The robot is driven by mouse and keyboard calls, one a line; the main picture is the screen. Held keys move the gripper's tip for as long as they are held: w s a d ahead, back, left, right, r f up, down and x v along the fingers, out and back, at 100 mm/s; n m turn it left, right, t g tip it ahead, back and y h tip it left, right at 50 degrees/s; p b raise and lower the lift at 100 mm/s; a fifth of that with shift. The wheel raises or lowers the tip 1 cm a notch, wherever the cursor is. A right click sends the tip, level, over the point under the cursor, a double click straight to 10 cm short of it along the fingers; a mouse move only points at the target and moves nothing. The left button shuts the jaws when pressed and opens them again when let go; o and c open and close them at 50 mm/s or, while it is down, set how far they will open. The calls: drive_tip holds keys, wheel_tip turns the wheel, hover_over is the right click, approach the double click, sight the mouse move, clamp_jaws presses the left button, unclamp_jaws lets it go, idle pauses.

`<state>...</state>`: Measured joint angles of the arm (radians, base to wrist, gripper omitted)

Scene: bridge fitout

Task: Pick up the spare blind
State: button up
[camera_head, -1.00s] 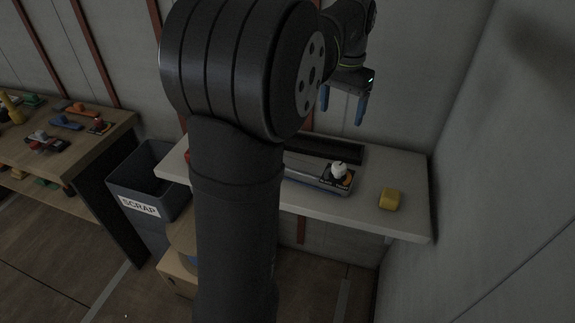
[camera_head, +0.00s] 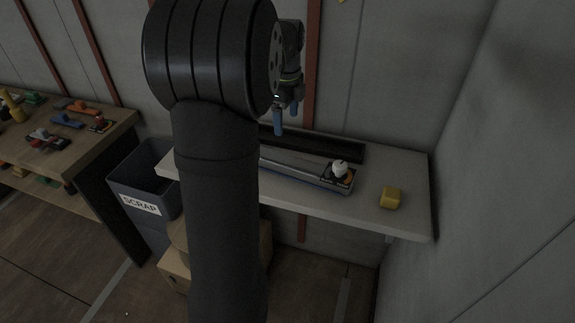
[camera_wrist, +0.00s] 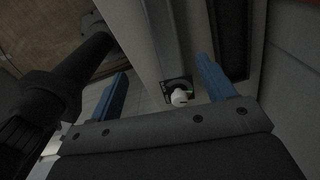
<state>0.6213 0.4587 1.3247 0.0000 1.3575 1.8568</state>
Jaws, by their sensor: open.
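I cannot tell for sure which thing is the spare blind. A small dark plate with a white knob (camera_head: 340,169) sits at the right end of a long grey rail (camera_head: 290,167) on the pale shelf. The knob also shows in the wrist view (camera_wrist: 181,97), beyond and between my fingers. My gripper (camera_head: 286,117) has blue fingers, open and empty, above the back of the shelf, left of the knob. In the wrist view the two fingers (camera_wrist: 160,80) stand wide apart. My arm hides the shelf's left part.
A long black tray (camera_head: 320,146) lies behind the rail. A yellow block (camera_head: 390,197) sits near the shelf's (camera_head: 408,170) right end. A grey SCRAP bin (camera_head: 124,186) stands left. A wooden bench (camera_head: 85,150) holds several coloured knobbed pieces. Walls close the back and right.

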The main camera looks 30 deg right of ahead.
approach(287, 159)
drive_tip(key=f, duration=0.3)
drive_tip(key=s+f, duration=0.1)
drive_tip(key=f, duration=0.1)
drive_tip(key=shift+a, duration=0.25)
drive_tip(key=shift+w+d+f, duration=0.1)
drive_tip(key=shift+f, duration=0.85)
drive_tip(key=shift+w+d+f, duration=0.1)
drive_tip(key=shift+w+f, duration=0.05)
drive_tip(key=shift+f, duration=0.85)
drive_tip(key=shift+w+d+f, duration=0.1)
drive_tip(key=shift+f, duration=0.85)
drive_tip(key=c, duration=1.3)
drive_tip(key=shift+c, duration=0.2)
drive_tip(key=shift+r, duration=0.15)
wheel_tip(287, 159, up, 4)
drive_tip(key=shift+s+d+r, duration=0.1)
drive_tip(key=shift+r, duration=0.1)
drive_tip(key=s+d+r, duration=0.4)
drive_tip(key=s+r, duration=0.2)
drive_tip(key=s, duration=0.4)
drive_tip(key=shift+s+d+r, duration=0.2)
drive_tip(key=shift+s+d, duration=0.05)
drive_tip(key=shift+d, duration=0.05)
drive_tip(key=shift+w, duration=0.1)
